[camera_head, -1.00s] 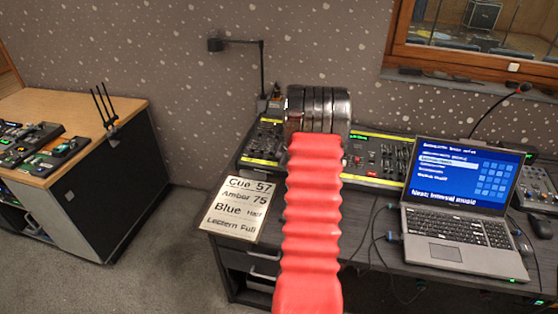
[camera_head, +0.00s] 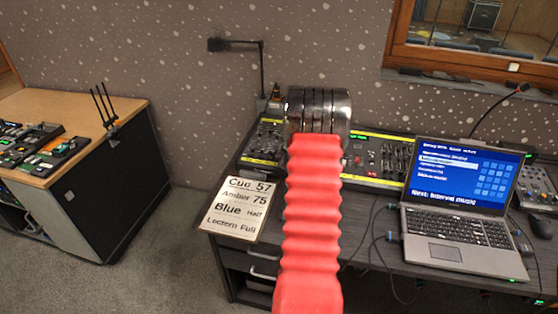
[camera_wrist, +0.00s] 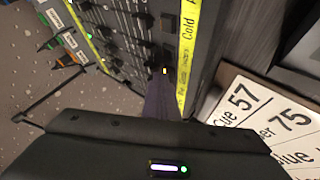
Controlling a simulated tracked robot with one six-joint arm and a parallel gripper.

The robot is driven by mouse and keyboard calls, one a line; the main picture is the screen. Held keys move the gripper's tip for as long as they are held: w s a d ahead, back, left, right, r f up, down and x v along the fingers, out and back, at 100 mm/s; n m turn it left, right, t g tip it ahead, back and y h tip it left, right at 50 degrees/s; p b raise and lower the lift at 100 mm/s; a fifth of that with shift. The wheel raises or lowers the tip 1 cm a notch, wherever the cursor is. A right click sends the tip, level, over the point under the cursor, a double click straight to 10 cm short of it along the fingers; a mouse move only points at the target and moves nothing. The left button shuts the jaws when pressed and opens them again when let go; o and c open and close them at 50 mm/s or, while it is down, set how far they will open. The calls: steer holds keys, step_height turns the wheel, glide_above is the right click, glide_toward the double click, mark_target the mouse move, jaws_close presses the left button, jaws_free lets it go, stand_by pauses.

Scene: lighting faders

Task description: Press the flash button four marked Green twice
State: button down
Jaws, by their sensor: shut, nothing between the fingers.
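The lighting console (camera_head: 262,146) with its yellow label strips lies on the desk behind my arm in the head view. My arm hides part of it, and my gripper is hidden there. In the wrist view the console (camera_wrist: 125,40) shows dark faders and buttons beside a yellow strip (camera_wrist: 190,45) with "Cold" readable. One small button light (camera_wrist: 165,71) glows pale amber close to the tip of my gripper (camera_wrist: 160,82). My gripper is shut and empty, pointing at the button row; whether it touches is unclear. No label reading Green can be made out.
A cue card (camera_head: 237,207) lies at the desk's left front, also in the wrist view (camera_wrist: 262,120). A laptop (camera_head: 458,205) stands at the right with loose cables (camera_head: 375,235) beside it. A desk lamp (camera_head: 262,75) rises behind the console.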

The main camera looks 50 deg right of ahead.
steer(key=shift+r, duration=0.7)
steer(key=shift+r, duration=0.1)
steer(key=r, duration=0.4)
steer(key=shift+s+a+r, duration=0.1)
steer(key=shift+a+r, duration=0.15)
steer(key=shift+r, duration=0.15)
stand_by(0.8)
